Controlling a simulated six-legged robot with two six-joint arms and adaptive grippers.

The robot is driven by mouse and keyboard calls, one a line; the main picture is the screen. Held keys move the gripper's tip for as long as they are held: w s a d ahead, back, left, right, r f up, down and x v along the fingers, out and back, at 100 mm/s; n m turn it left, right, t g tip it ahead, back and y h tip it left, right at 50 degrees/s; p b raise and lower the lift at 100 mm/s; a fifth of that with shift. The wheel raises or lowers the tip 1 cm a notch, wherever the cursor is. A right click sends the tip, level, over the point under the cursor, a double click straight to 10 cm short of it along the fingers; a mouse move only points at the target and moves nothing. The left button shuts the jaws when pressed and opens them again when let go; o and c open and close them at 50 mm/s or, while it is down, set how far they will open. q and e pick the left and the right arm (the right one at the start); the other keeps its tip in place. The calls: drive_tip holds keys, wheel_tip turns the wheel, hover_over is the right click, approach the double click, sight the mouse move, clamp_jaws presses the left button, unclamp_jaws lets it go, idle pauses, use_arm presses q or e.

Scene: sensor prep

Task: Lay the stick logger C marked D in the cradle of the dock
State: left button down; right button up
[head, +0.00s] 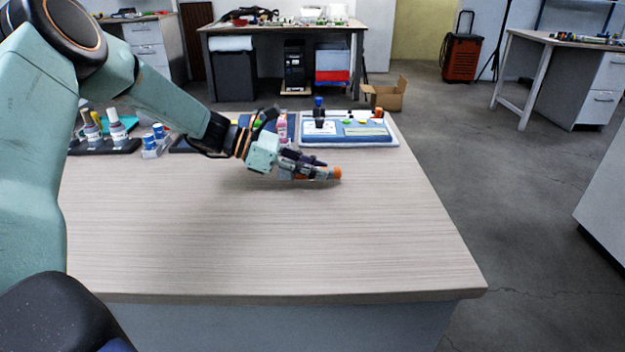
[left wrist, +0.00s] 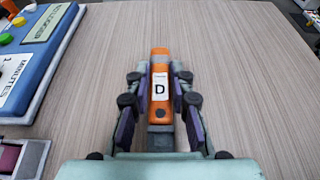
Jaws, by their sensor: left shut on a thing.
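My left gripper (head: 312,170) is shut on the orange stick logger (head: 333,173) and holds it over the table, in front of the dock. In the left wrist view the logger (left wrist: 160,64) points away between the fingers (left wrist: 160,112), with a white label marked D and a grey band. The dock (head: 348,129) is a blue and white board at the table's back edge, with coloured buttons. Its corner shows at the left of the left wrist view (left wrist: 44,60), with a label reading MINUTES. I cannot make out the cradle clearly. My right gripper is not in view.
Bottles (head: 116,127) in a dark rack and blue-capped vials (head: 154,140) stand at the table's back left. A pink bottle (head: 281,128) stands behind my left gripper. The front and middle of the table (head: 270,240) are clear.

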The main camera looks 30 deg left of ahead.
use_arm(q)
drive_tip(key=shift+f, duration=0.85)
drive_tip(key=shift+s+d+r, duration=0.1)
drive_tip(key=shift+r, duration=0.05)
drive_tip(key=c, duration=1.2)
unclamp_jaws()
